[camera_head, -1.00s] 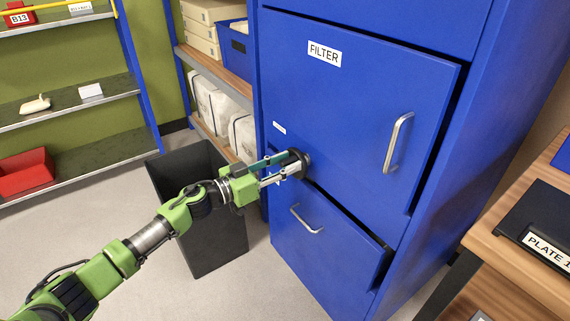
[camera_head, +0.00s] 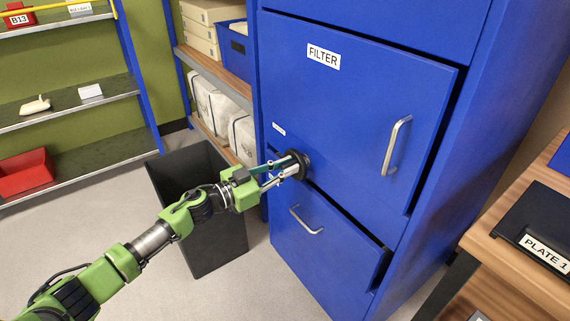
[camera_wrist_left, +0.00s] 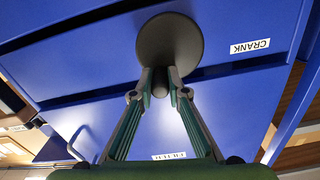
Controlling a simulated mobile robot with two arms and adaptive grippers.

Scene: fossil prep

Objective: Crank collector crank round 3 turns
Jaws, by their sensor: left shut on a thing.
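The collector crank shows as a dark round disc (camera_head: 299,165) on the front of the blue collector cabinet (camera_head: 350,110). In the left wrist view the disc (camera_wrist_left: 170,42) is grey-brown, beside a label reading CRANK (camera_wrist_left: 250,46). A short knob (camera_wrist_left: 159,88) stands out from the disc near its rim. My left gripper (camera_head: 290,168) reaches the disc from the left. In the wrist view its two fingers (camera_wrist_left: 160,84) are shut on the knob. The fingers partly hide the knob. My right gripper is not in view.
A FILTER door with a metal handle (camera_head: 396,146) is above and right of the crank. A lower drawer (camera_head: 320,245) with a handle is below. A black bin (camera_head: 215,240) stands under my left arm. A wooden bench (camera_head: 510,250) is at the right.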

